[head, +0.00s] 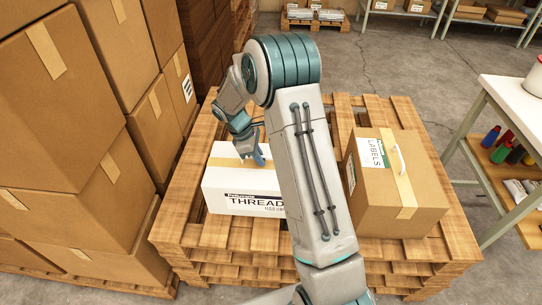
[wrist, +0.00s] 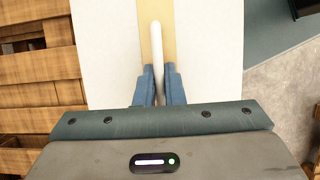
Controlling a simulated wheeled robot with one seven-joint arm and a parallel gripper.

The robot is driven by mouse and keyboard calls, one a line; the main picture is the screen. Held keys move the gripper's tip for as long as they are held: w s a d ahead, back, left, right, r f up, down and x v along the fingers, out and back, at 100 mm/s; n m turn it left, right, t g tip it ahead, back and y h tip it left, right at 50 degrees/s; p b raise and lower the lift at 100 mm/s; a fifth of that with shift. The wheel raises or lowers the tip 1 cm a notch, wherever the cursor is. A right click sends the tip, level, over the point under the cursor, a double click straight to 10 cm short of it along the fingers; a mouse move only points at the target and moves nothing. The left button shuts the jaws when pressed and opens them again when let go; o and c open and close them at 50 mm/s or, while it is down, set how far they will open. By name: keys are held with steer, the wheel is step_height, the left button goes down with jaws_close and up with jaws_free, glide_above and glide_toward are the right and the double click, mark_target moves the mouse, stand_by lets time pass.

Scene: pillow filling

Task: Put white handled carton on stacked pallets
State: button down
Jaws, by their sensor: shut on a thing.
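The white handled carton (head: 222,198), printed "THREAD", is at the left part of the stacked pallets (head: 185,215) in the head view. My gripper (head: 258,160) is at the carton's top. In the wrist view, my gripper (wrist: 159,85) has its blue fingers shut on the carton's white handle (wrist: 155,50), which runs along a tan tape strip on the white top (wrist: 110,40). My arm hides the carton's right side in the head view. I cannot tell whether the carton's bottom touches the pallet boards.
A brown carton labelled "LABELS" (head: 395,185), with a white handle, sits on the pallets' right side. Tall stacks of brown boxes (head: 65,100) stand close on the left. A workbench (head: 515,105) with bottles on its lower shelf is at the right. Bare pallet boards show behind.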

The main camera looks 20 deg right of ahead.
mark_target(250, 164)
steer(key=w, duration=0.1)
steer(key=w+a+f, duration=0.2)
steer(key=shift+w+a+f, duration=0.1)
steer(key=shift+w+f, duration=0.1)
steer(key=shift+w, duration=0.2)
steer(key=shift+f+p, duration=0.3)
steer(key=shift+f, duration=1.8)
steer(key=c, duration=1.5)
jaws_free()
steer(key=shift+s+f, duration=0.1)
